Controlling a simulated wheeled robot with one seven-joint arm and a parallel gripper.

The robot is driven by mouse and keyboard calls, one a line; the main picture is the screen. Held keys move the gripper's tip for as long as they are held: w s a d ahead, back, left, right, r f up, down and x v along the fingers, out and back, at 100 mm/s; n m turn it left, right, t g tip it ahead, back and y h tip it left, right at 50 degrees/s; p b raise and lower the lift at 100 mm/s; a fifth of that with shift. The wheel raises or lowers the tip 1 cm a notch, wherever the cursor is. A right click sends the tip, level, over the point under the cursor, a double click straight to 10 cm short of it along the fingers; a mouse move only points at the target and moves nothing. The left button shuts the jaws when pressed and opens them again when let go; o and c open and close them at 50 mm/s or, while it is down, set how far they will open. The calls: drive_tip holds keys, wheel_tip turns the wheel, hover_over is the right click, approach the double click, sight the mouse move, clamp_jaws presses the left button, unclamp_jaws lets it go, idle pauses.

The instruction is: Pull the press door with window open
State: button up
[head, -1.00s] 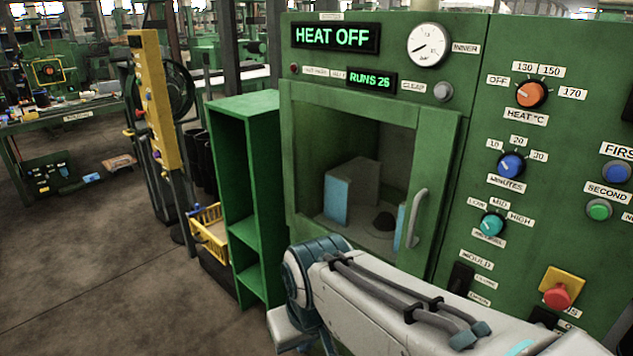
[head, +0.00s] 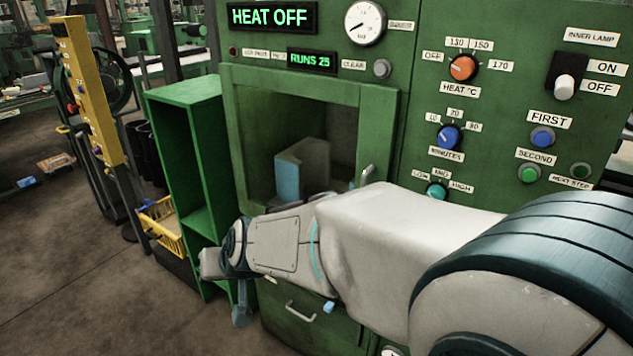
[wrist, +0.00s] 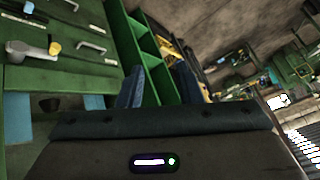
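The green press door (head: 378,125) has a window with a blue-faced block (head: 302,168) behind it. It looks shut in its frame. Its grey upright handle (head: 367,176) sticks up at the right side of the door, its lower part hidden behind my arm. My gripper (head: 240,312) hangs left of and below the window, in front of the press's lower left corner, away from the handle. In the wrist view, my gripper (wrist: 160,68) has its two dark blue fingers apart with nothing between them. The press is at the left of that view, seen upside down.
A green open shelf (head: 190,170) stands left of the press, close behind my gripper. A yellow basket (head: 163,228) is beside it on the left. A drawer handle (head: 300,312) shows below my arm. Knobs and buttons fill the right panel.

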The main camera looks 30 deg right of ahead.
drive_tip(key=w+d+f+m+t+h+p, duration=0.1)
drive_tip(key=w+d+m+t+h, duration=0.1)
drive_tip(key=w+d+m+h, duration=0.8)
drive_tip(key=s+d+r+m+g+h, duration=0.35)
drive_tip(key=s+d+g+h, duration=0.35)
drive_tip(key=s+d+h, duration=0.35)
drive_tip(key=shift+n+t+y, duration=0.3)
drive_tip(key=shift+n+y, duration=0.15)
drive_tip(key=shift+y, duration=0.2)
drive_tip(key=d, duration=0.5)
drive_tip(key=w+d+p, duration=0.1)
drive_tip(key=d, duration=0.4)
drive_tip(key=w+d+p, duration=0.1)
drive_tip(key=d, duration=0.4)
drive_tip(key=shift+w+d, duration=0.1)
drive_tip(key=shift+w, duration=0.1)
drive_tip(key=shift+p, duration=0.3)
clamp_jaws()
